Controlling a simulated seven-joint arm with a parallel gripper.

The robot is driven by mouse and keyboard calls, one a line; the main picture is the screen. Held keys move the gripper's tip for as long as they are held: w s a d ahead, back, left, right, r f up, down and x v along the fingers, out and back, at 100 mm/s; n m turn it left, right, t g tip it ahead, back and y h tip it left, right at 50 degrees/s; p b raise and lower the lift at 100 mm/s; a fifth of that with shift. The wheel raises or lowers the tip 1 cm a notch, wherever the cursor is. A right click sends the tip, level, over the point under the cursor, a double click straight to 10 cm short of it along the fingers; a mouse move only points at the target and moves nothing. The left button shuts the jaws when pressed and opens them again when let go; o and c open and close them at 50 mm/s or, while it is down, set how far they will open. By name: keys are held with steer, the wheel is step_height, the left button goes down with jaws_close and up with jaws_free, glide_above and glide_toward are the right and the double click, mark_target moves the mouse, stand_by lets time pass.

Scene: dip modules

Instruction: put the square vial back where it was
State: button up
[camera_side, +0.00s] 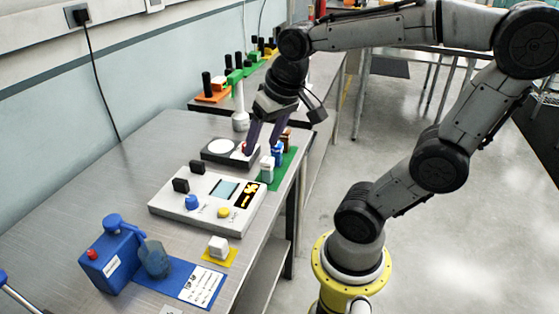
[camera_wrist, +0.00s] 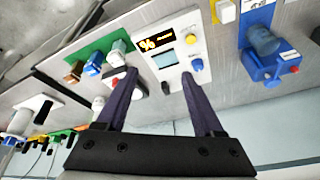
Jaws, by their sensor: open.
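A small white, square-sided vial or block (camera_side: 218,246) stands on a yellow pad near the front of the table; it also shows at the top of the wrist view (camera_wrist: 225,11). On a green mat (camera_wrist: 104,43) stand a white vial (camera_wrist: 117,52), a blue one (camera_wrist: 95,63) and a brown one (camera_wrist: 73,70). I cannot tell for sure which is the task's square vial. My gripper (camera_side: 262,149) is open, fingers pointing down beside the green mat, near the black scale-like device. In the wrist view its fingers (camera_wrist: 158,77) are apart with nothing held between them.
A white box (camera_side: 205,203) with a display, knobs and black pieces stands mid-table. The black device (camera_side: 222,156) has a white disc and red button. A blue dispenser (camera_side: 112,262) and blue mat (camera_side: 180,285) are in front. Bare table lies to the left.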

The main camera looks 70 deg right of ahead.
steer(key=s+a+f+n+t+y, duration=0.1)
steer(key=s+a+n, duration=0.4)
steer(key=shift+s+a+n+t, duration=0.15)
steer(key=shift+a+n+t, duration=0.15)
steer(key=shift+a+n, duration=0.1)
steer(key=shift+f, duration=0.1)
stand_by(0.8)
